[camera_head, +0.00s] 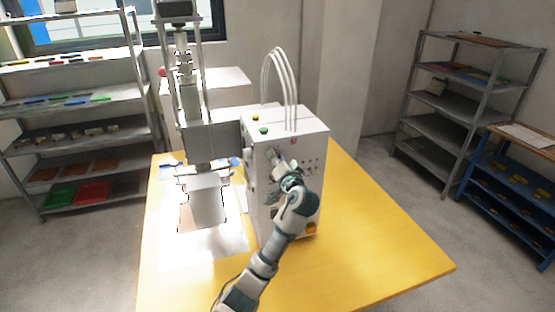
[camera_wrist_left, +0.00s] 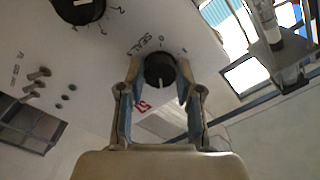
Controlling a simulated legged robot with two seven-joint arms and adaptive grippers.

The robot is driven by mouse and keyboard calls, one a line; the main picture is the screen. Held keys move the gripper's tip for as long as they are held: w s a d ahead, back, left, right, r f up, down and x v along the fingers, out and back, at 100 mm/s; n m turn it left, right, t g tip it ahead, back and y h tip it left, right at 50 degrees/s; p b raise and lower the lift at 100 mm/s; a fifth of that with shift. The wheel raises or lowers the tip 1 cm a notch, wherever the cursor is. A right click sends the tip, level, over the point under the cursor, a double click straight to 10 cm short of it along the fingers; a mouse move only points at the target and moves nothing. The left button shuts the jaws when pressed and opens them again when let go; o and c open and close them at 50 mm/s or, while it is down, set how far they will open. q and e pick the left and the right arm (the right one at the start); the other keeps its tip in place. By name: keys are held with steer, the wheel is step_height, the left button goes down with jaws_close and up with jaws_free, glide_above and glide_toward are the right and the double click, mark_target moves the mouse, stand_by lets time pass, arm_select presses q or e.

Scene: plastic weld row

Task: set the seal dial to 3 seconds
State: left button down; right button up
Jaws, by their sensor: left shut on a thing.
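In the left wrist view, the seal dial (camera_wrist_left: 160,70) is a round black knob with a short white mark on its lower part. It sits on a white panel beside the printed word SEAL, with a few small digits near it. I cannot tell which number the mark points to. My left gripper (camera_wrist_left: 158,84) has one finger on each side of the dial and is shut on it. In the head view, my left gripper (camera_head: 283,178) is at the front face of the white control box (camera_head: 297,137), and it hides the dial there. My right gripper is not in view.
Another black knob (camera_wrist_left: 78,8) and some toggle switches (camera_wrist_left: 38,78) are on the same panel. A tall press (camera_head: 205,195) stands left of the box on the yellow table (camera_head: 370,240). The table's right side is clear. Shelves (camera_head: 465,95) stand by the walls.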

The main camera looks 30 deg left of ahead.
arm_select(q)
steer(key=shift+f+n+b, duration=0.1)
steer(key=shift+n+b, duration=0.2)
steer(key=shift+n, duration=0.4)
steer(key=c, duration=0.8)
jaws_free()
steer(key=shift+d, duration=0.1)
steer(key=shift+w, duration=0.1)
steer(key=v, duration=1.2)
steer(key=shift+d, duration=0.1)
steer(key=shift+f, duration=0.15)
